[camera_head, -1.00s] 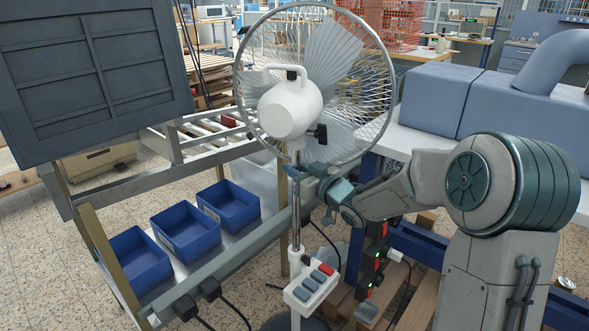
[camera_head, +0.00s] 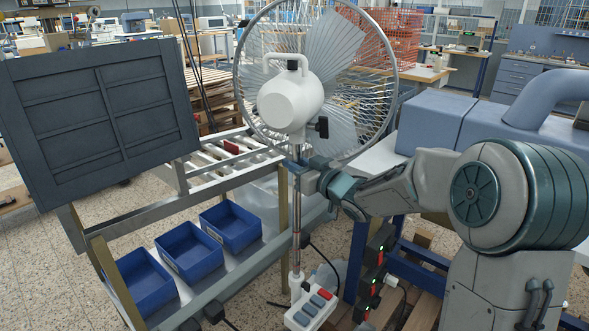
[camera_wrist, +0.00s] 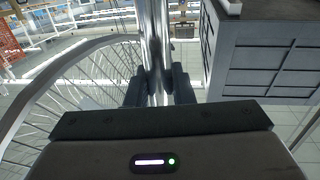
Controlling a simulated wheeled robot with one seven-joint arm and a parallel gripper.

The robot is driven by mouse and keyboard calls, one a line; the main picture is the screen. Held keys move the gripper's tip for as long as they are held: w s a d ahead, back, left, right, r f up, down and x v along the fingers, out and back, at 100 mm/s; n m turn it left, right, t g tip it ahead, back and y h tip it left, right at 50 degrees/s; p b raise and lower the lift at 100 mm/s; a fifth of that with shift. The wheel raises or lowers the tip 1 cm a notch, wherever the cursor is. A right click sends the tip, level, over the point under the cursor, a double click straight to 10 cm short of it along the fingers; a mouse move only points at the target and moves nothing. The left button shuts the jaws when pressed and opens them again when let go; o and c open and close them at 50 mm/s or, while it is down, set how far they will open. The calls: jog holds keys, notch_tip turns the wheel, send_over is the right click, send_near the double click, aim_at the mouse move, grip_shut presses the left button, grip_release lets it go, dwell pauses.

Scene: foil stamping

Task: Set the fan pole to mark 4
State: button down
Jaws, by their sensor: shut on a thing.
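The standing fan has a white motor head (camera_head: 290,103) and a round wire guard (camera_head: 392,75), upright at the middle of the head view. Its shiny metal fan pole (camera_head: 297,228) runs down from the head to a white control box (camera_head: 311,309) with grey buttons and a red one. My gripper (camera_head: 304,174) is shut on the upper pole, just below the fan head. In the wrist view the two fingers (camera_wrist: 159,88) sit on either side of the pole (camera_wrist: 155,40). No mark numbers are readable on the pole; the fingers hide part of it.
Blue bins (camera_head: 231,227) stand on a metal rack left of the pole. A dark panelled cabinet (camera_head: 100,120) stands at left. A blue-grey machine (camera_head: 437,121) is behind my arm at right. A power strip with lights (camera_head: 376,262) is close right of the pole.

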jog(key=shift+r+p, duration=0.3)
jog(key=shift+r, duration=0.65)
jog(key=c, duration=1.3)
grip_release()
jog(key=shift+f, duration=0.1)
jog(key=shift+d, duration=0.1)
jog(key=v, duration=1.3)
jog(key=shift+s+d, duration=0.25)
jog(key=shift+s, duration=0.05)
jog(key=shift+w, duration=0.1)
